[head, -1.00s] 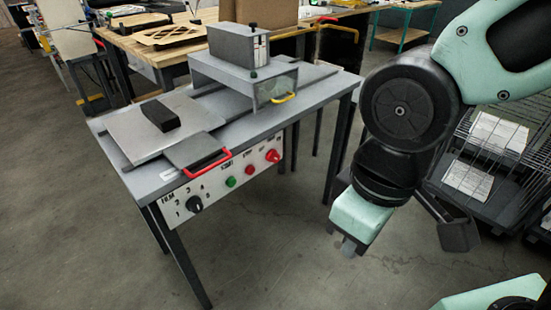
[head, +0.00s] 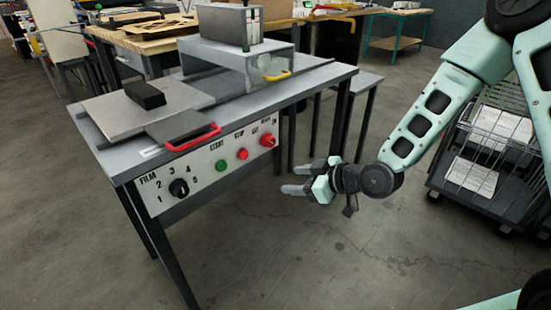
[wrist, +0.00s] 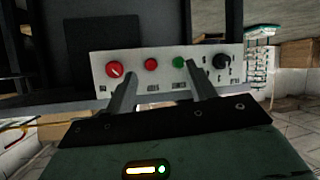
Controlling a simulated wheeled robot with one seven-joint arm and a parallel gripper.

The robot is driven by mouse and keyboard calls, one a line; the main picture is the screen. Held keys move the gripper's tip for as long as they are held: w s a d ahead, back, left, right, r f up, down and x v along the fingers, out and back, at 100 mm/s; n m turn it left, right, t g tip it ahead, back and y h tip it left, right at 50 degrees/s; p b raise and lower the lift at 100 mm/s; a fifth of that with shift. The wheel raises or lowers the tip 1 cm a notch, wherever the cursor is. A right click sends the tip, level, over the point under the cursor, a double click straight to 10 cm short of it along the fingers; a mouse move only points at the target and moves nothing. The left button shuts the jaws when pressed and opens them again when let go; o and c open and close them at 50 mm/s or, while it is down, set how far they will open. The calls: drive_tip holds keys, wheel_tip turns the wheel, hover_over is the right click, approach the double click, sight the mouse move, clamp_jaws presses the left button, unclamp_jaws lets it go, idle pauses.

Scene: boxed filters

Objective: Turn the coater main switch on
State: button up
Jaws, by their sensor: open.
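The coater (head: 215,85) is a grey table-like machine with a white control panel (head: 205,167) on its front. The large red rotary knob (head: 267,140) at the panel's right end, by an OFF label, looks like the main switch. In the wrist view the panel appears turned around, with this knob (wrist: 114,69) at the left. It has a small pale mark; its exact setting is unclear. My gripper (head: 291,179) is open and empty, in front of and below the knob, apart from the panel. In the wrist view its fingers (wrist: 157,80) stand apart, the left one near the knob.
A smaller red button (head: 242,154), a green button (head: 222,166) and a black film dial (head: 179,188) share the panel. A red handle (head: 193,137) sticks out above it. A wire cart (head: 480,170) stands at right. The floor before the panel is clear.

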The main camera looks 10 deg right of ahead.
drive_tip(key=w+d+f+m+t+b, duration=0.2)
drive_tip(key=w+d+t+b, duration=0.15)
drive_tip(key=d+t, duration=0.25)
approach(272, 143)
drive_tip(key=shift+m+y, duration=0.3)
drive_tip(key=x, duration=0.8)
drive_tip(key=shift+w+f, duration=0.35)
drive_tip(key=shift+c, duration=0.2)
drive_tip(key=c, duration=0.9)
